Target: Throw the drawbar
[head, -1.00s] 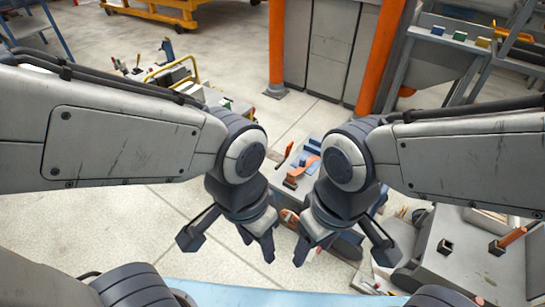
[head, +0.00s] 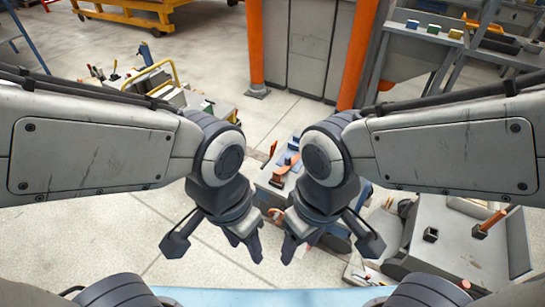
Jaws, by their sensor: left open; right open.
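I cannot tell for sure which part is the drawbar. A small orange-handled piece (head: 488,223) stands tilted on a grey unit (head: 465,255) at the right. An orange, clamp-like piece (head: 281,170) sits on a grey block behind and between my grippers, partly hidden by my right arm. My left gripper (head: 246,243) is open and empty, pointing down left of centre. My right gripper (head: 299,246) is open and empty, close beside it. Neither gripper touches either orange piece.
A cart with a yellow rail (head: 155,75) stands at the back left. Orange posts (head: 254,45) flank grey cabinets (head: 320,45) at the back. A grey rack (head: 425,50) with small coloured blocks is at the back right. The floor (head: 90,235) at left is clear.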

